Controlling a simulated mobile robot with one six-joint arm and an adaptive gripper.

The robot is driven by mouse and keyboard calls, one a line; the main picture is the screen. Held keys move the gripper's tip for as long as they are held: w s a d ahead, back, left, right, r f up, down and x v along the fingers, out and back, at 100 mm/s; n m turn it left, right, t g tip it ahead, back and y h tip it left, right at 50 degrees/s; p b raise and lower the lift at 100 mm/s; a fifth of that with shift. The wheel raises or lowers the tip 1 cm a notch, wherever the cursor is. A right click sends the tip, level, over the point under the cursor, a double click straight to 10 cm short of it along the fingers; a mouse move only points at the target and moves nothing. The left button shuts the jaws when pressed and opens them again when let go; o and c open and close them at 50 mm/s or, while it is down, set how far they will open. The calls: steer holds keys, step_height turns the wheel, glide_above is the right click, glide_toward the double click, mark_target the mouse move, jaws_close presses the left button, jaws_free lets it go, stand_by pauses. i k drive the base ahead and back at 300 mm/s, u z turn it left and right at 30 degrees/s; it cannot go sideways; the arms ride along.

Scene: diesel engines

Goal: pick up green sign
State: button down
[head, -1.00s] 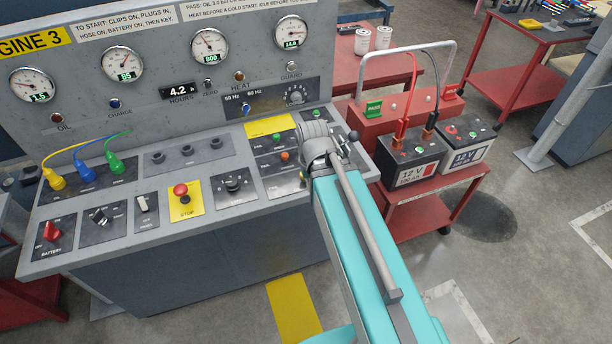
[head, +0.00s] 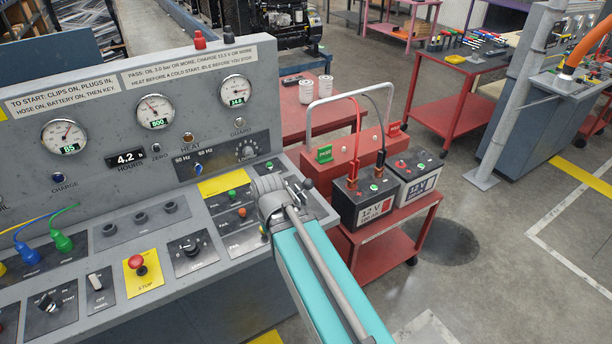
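The small green sign marked PASS (head: 324,154) stands at the left end of the red box on the red battery cart, by the foot of the grey hoop handle. My gripper (head: 297,190) is at the end of my teal arm, over the right end of the grey control desk in the picture. It appears below and left of the sign, apart from it. My wrist hides most of the fingers, so I cannot tell whether they are open or shut. I see nothing held.
A red sign (head: 394,129) is at the box's right end. Two white cans (head: 308,90) stand on a red table behind. Floor right of the cart is clear.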

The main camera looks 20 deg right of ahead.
mark_target(324, 153)
steer(key=z, duration=2.8)
steer(key=i, duration=1.2)
steer(key=z, duration=0.1)
